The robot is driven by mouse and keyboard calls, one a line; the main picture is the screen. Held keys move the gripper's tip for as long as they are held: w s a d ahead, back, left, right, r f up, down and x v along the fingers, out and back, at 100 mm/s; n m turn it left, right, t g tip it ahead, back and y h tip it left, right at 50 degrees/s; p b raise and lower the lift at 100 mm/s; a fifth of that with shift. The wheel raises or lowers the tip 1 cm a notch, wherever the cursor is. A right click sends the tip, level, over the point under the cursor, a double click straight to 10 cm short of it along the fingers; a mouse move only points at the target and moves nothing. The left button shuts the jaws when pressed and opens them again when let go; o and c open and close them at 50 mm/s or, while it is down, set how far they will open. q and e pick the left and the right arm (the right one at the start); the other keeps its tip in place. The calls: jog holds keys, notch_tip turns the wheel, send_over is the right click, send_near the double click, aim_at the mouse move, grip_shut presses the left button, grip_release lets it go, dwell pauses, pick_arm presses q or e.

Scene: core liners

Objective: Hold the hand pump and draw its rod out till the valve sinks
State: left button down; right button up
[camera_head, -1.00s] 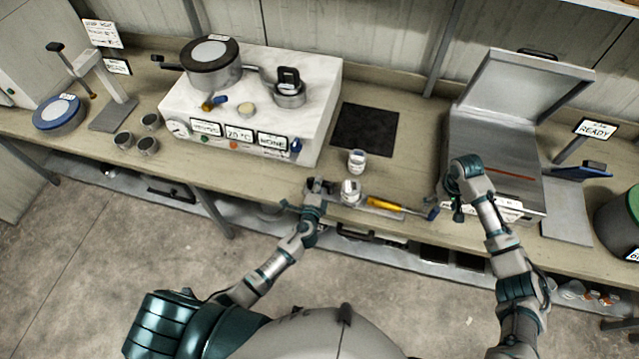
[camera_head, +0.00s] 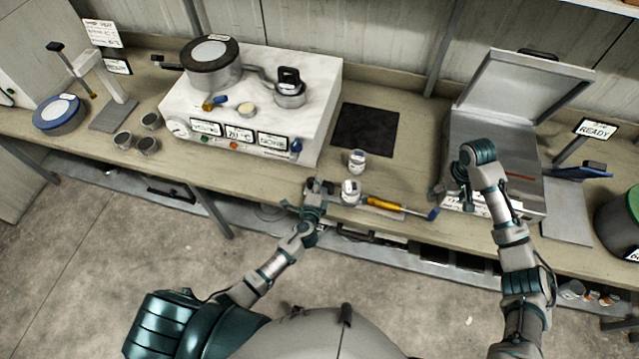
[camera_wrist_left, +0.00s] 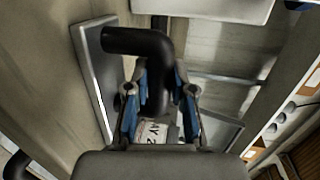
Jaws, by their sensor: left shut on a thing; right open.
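What looks like the hand pump lies along the bench's front edge: a yellow barrel (camera_head: 384,204) with a blue end (camera_head: 432,214) to its right. Its left end is close to a small metal and white part (camera_head: 350,192); I cannot tell whether they are joined. My left gripper (camera_head: 318,188) is at the bench edge, left of that part, shut on a black bent piece (camera_wrist_left: 150,45). That piece rises between its blue fingers in the left wrist view. My right gripper (camera_head: 450,190) is open and empty, above and right of the blue end, apart from it. I cannot make out the valve.
A small white-capped jar (camera_head: 357,161) stands behind the pump. A dark square mat (camera_head: 365,128) lies farther back. A white console (camera_head: 325,100) with pots on top stands left. An open grey case (camera_head: 495,180) lies under and behind my right gripper.

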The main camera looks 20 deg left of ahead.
pick_arm(q)
jog(key=c, duration=1.1)
grip_release()
jog(key=shift+s+a+f, duration=0.1)
jog(key=shift+a+f, duration=0.05)
jog(key=shift+f, duration=0.3)
jog(key=shift+c, duration=0.2)
pick_arm(e)
jog(key=shift+f, duration=0.1)
pick_arm(q)
jog(key=shift+o, duration=1.2)
pick_arm(e)
jog(key=shift+w, duration=0.1)
pick_arm(q)
jog(key=shift+w+r, duration=0.1)
jog(key=shift+w, duration=0.1)
pick_arm(e)
jog(key=shift+w+a, duration=0.1)
jog(key=shift+a, duration=0.05)
pick_arm(q)
jog(key=shift+s+r, duration=0.1)
jog(key=shift+s, duration=0.2)
jog(key=v, duration=1.1)
jog(key=shift+s, duration=0.1)
